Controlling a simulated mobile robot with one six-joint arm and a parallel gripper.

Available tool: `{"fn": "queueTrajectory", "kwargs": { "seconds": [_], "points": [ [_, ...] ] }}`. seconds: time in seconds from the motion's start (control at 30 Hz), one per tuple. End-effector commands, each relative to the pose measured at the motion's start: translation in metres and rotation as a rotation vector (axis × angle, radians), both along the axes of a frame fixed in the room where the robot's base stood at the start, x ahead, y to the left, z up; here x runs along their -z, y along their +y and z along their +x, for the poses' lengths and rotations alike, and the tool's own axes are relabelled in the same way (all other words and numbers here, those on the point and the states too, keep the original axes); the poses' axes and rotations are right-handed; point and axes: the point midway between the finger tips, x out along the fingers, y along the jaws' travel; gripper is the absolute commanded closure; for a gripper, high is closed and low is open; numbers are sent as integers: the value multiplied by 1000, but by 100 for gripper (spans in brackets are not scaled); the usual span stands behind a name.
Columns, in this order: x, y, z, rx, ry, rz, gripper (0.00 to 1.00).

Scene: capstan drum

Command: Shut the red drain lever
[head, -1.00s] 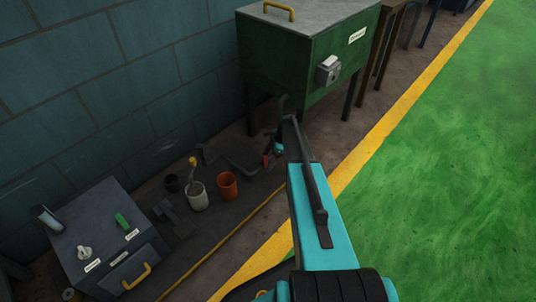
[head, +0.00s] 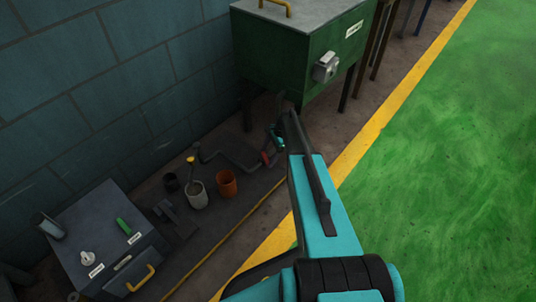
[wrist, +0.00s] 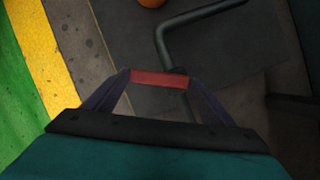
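The red drain lever (head: 265,157) is a short red bar at the end of a dark bent pipe, low in front of the green tank. In the wrist view the red lever (wrist: 159,79) spans the gap between my two dark fingertips, with an end against each. My gripper (head: 269,152) is at the lever in the head view, small and partly hidden behind my arm. In the wrist view my gripper (wrist: 160,81) appears shut on the lever, though the contact faces are hidden.
The green tank (head: 275,60) stands above and behind the lever on dark legs. A grey box (head: 95,232) is at lower left. Green floor to the right is clear.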

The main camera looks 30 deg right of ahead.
Motion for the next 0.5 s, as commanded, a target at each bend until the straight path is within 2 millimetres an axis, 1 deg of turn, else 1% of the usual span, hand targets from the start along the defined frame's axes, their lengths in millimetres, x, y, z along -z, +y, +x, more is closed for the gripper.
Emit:
{"fn": "queueTrajectory", "kwargs": {
  "seconds": [0.03,0.1,0.3,0.5],
  "points": [
    [-2,-7,5,8,-10,-16,16],
    [-2,-4,5,5,-10,-14,4],
    [-1,1,5,-1,-8,-11,4],
    [-3,2,4,-2,-8,-9,4]
  ]
}}
